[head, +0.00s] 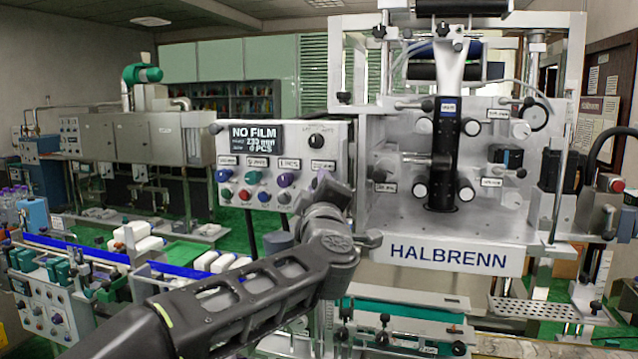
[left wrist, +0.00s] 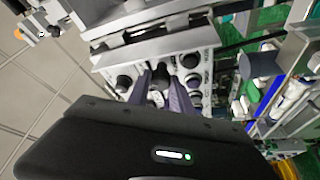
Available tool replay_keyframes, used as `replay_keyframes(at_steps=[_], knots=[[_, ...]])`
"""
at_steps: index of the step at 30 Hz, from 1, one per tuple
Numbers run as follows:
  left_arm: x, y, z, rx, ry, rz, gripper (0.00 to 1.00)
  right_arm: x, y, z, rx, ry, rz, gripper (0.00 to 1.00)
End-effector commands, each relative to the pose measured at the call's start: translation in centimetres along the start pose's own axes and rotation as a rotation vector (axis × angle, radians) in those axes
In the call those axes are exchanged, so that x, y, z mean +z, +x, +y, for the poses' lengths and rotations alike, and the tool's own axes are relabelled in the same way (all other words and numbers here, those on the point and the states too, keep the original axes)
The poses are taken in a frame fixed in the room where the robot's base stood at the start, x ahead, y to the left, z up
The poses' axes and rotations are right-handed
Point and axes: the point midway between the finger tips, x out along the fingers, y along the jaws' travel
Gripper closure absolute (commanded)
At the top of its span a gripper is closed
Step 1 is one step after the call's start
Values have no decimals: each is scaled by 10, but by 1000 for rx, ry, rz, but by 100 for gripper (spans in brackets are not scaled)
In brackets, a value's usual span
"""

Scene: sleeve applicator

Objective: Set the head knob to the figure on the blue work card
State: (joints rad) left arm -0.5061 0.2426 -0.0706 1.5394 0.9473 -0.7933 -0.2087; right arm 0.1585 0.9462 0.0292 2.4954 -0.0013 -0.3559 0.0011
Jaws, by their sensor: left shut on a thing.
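The control panel (head: 270,165) stands left of the machine frame, with a dark display reading "NO FILM", "230 mm" and "0 PCS". It carries several coloured knobs under small labels too small to read. My left gripper (head: 326,184) is at the panel's lower right corner and hides part of it. In the left wrist view its two fingers (left wrist: 163,80) are shut on a dark knob (left wrist: 157,98). The knob's pointer and scale are hidden, and I cannot tell its label. I cannot pick out a blue work card. My right gripper is out of view.
The HALBRENN machine (head: 447,256) with its black column and rollers stands right of the panel. A conveyor (head: 80,248) with white items runs at the left. A black knob (head: 316,141) sits above my gripper on the panel.

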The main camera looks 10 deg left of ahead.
Motion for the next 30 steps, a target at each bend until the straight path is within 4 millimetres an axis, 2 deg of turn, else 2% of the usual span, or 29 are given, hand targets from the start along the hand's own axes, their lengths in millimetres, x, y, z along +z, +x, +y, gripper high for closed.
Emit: replay_keyframes(at_steps=[10, 11, 18, 26, 30], knots=[[0, 0, -1, -2, -3, 0, 100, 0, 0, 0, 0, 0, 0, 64], [0, 0, -1, -2, -3, 0, 73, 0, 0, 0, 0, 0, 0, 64], [0, 0, 0, -2, -2, 0, 54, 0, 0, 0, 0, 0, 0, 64], [0, 0, 0, -1, -2, 0, 52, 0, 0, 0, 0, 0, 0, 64], [1, -7, 0, 0, -4, -1, 52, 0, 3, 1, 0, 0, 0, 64]])
